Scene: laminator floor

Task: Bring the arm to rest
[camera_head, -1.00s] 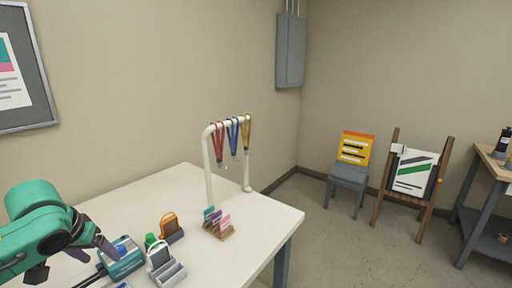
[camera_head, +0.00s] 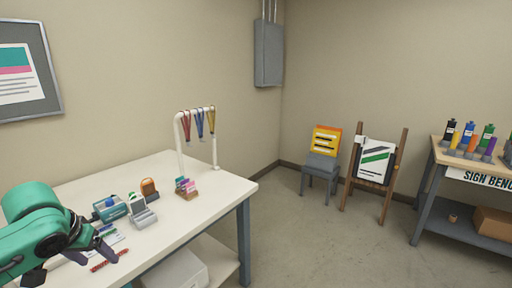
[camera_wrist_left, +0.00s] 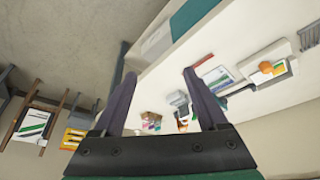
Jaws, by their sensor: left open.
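My left arm comes in from the left in the head view, with its green wrist and dark gripper (camera_head: 72,256) over the near left part of the white table (camera_head: 208,222). In the left wrist view the two dark fingers of my left gripper (camera_wrist_left: 160,100) stand wide apart with nothing between them. The gripper is open and empty. My right gripper is in neither view.
On the table are a teal laminator (camera_head: 110,209), a grey holder (camera_head: 141,212), a card rack (camera_head: 186,188) and a white lanyard stand (camera_head: 180,140). A chair (camera_head: 320,170), an easel (camera_head: 373,168) and a sign bench (camera_head: 470,165) stand right. Floor between is clear.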

